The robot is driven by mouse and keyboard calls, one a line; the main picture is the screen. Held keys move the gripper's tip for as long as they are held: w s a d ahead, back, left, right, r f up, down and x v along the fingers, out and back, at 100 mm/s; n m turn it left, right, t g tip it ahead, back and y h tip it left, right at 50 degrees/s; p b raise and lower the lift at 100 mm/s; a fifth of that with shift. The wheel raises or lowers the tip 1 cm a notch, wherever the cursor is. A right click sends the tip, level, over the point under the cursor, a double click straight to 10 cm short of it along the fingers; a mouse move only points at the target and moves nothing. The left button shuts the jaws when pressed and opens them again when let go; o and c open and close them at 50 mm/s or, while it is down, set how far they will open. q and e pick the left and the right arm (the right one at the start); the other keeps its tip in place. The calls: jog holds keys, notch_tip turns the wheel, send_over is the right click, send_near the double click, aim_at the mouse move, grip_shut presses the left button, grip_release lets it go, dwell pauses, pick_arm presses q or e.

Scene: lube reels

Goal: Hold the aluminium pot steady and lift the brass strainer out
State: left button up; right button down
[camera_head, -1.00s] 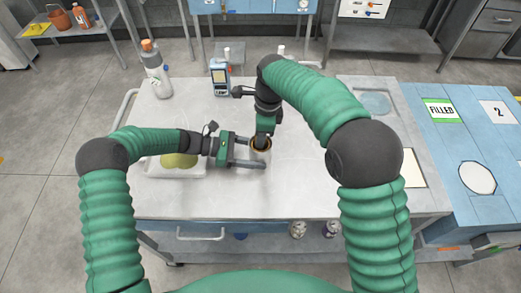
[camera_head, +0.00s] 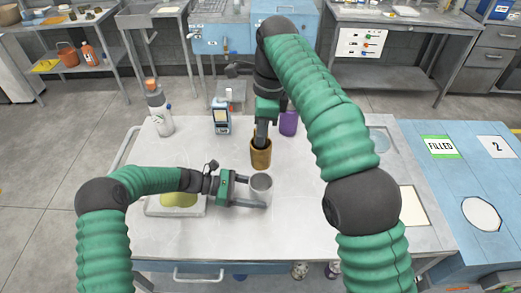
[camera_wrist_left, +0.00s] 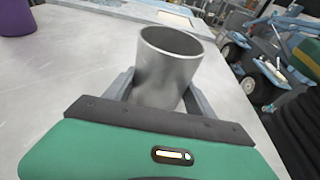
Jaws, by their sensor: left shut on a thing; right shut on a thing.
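The aluminium pot (camera_head: 262,184) stands on the grey table, open at the top. My left gripper (camera_head: 254,194) is shut on it, one finger on each side. The pot is upright between the fingers in the left wrist view (camera_wrist_left: 168,72), and its inside looks empty at the part I see. The brass strainer (camera_head: 260,156) hangs from my right gripper (camera_head: 262,138), which is shut on its upper rim. In the head view the strainer shows whole, just above and behind the pot, apart from it. The left wrist view does not show the strainer.
A purple cup (camera_head: 288,124) stands behind the strainer; it also shows in the left wrist view (camera_wrist_left: 16,18). A blue-white device (camera_head: 221,120) and a white bottle (camera_head: 159,113) stand at the back left. A tray with a yellow-green thing (camera_head: 179,200) lies beneath my left arm.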

dwell(0.3)
pick_arm(q)
jog(key=o, duration=1.1)
jog(key=shift+c, duration=0.2)
jog(key=v, duration=1.2)
jog(key=shift+a+f, duration=0.1)
